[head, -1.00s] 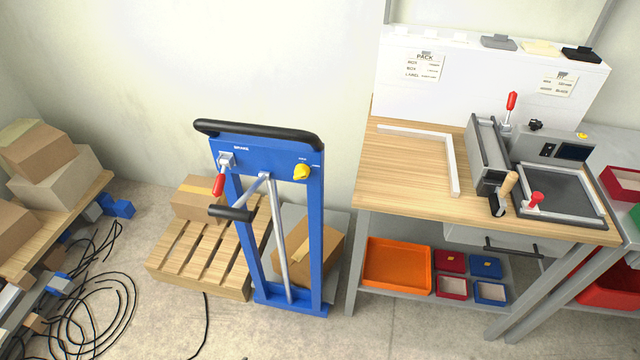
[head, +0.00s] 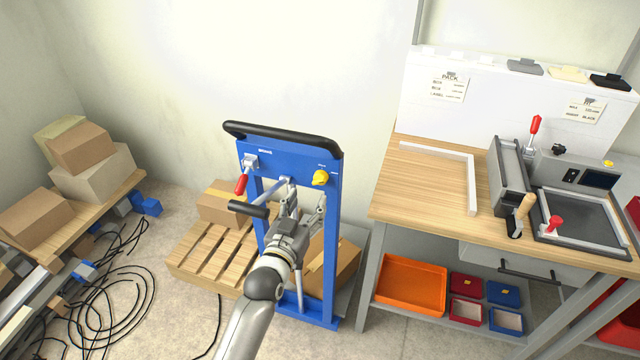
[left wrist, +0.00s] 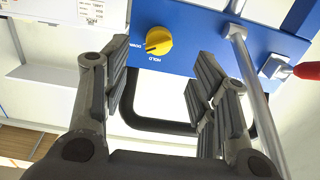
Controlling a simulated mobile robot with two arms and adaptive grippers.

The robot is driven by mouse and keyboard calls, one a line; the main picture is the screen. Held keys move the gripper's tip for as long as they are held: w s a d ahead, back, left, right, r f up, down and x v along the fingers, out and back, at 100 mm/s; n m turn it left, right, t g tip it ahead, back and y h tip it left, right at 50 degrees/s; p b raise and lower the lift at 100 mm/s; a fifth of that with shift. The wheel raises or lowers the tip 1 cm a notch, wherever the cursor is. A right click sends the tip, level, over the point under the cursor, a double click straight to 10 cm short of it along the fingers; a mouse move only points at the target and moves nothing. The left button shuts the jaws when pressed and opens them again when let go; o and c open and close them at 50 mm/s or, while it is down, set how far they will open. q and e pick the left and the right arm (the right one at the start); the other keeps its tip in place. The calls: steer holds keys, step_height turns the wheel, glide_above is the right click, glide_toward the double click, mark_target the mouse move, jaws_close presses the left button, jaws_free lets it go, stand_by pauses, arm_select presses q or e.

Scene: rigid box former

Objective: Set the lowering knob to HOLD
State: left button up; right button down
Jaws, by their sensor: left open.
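The yellow lowering knob (head: 320,178) is on the upper right of the blue lift frame's panel (head: 275,162). My left gripper (head: 304,208) is open and empty, in front of the frame and below the knob. In the wrist view its two fingers (left wrist: 160,85) stand wide apart, not touching the knob. My right gripper is not in view.
A red-handled brake lever (head: 242,183) is at the panel's left. A black handlebar (head: 283,138) runs along the top, and a black-gripped lever (head: 247,208) sticks out below. A wooden workbench (head: 425,180) stands to the right, a pallet (head: 205,255) to the left.

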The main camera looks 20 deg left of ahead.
mark_target(319, 184)
arm_select(q)
steer(key=w, duration=0.8)
steer(key=shift+d+p, duration=0.2)
steer(key=shift+p, duration=0.25)
steer(key=shift+w, duration=0.1)
steer(key=c, duration=1)
steer(key=shift+n, duration=0.3)
steer(key=n, duration=1.1)
steer(key=shift+d, duration=0.1)
steer(key=shift+n, duration=0.3)
